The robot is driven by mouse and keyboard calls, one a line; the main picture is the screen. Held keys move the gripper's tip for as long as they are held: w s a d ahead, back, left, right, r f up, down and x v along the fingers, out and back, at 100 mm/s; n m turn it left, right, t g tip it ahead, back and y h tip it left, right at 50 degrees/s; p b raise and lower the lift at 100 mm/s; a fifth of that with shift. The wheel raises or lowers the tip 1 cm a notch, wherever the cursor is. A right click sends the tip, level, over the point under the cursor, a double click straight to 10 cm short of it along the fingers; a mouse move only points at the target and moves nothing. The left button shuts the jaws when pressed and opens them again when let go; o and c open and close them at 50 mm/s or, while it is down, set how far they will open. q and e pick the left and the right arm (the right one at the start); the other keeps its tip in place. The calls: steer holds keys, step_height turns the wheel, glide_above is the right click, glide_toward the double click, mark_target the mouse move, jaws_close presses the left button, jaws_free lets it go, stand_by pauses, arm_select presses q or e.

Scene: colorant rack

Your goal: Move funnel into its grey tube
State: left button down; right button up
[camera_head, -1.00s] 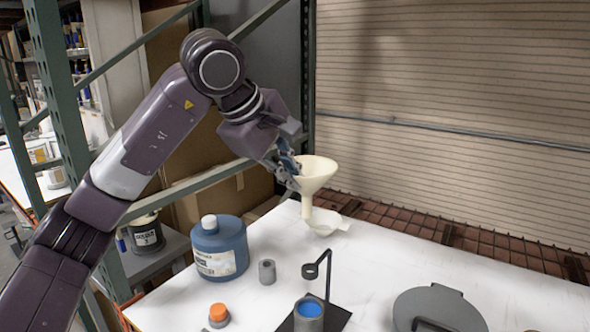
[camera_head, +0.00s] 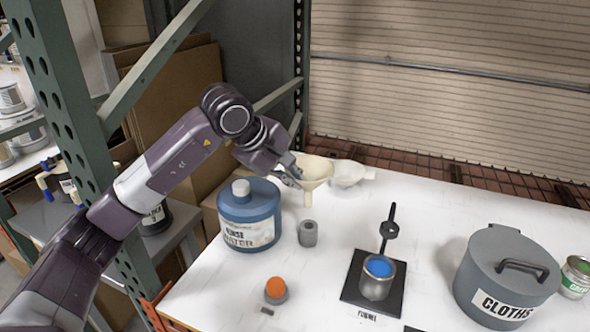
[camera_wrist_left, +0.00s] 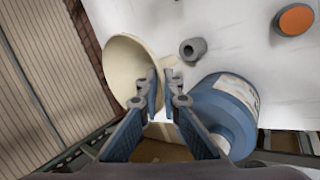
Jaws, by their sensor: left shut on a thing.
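The cream funnel (camera_head: 318,170) is held by its rim in my left gripper (camera_head: 297,172), which is shut on it. The funnel is roughly upright with its spout down, above the table. In the head view the spout tip shows just above the small grey tube (camera_head: 308,236), apart from it. In the left wrist view the gripper (camera_wrist_left: 165,98) is at the rim of the funnel (camera_wrist_left: 118,62), and the grey tube (camera_wrist_left: 190,50) stands beyond the spout with its opening clear. My right gripper is not in view.
A blue rinse water container (camera_head: 247,207) stands close left of the tube. A second white funnel-like piece (camera_head: 349,171) lies behind. An orange-topped piece (camera_head: 276,288), a black stand (camera_head: 357,284) with a blue-filled cup (camera_head: 377,282) and a grey cloths bin (camera_head: 495,262) stand nearer or right.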

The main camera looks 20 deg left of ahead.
arm_select(q)
steer(key=shift+d+r, duration=0.1)
steer(key=shift+d, duration=0.2)
steer(key=shift+a+f+b, duration=0.1)
steer(key=shift+f+b, duration=0.1)
steer(key=shift+b, duration=0.1)
step_height(320, 180, down, 6)
steer(key=b, duration=0.4)
steer(key=shift+r+b, duration=0.25)
steer(key=shift+b, duration=0.05)
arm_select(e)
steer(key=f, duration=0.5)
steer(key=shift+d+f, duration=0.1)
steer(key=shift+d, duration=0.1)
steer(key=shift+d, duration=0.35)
arm_select(q)
steer(key=shift+f+b, duration=0.65)
steer(key=shift+f, duration=0.1)
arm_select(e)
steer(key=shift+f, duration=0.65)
arm_select(q)
steer(key=shift+f+b, duration=0.5)
steer(key=shift+f, duration=0.15)
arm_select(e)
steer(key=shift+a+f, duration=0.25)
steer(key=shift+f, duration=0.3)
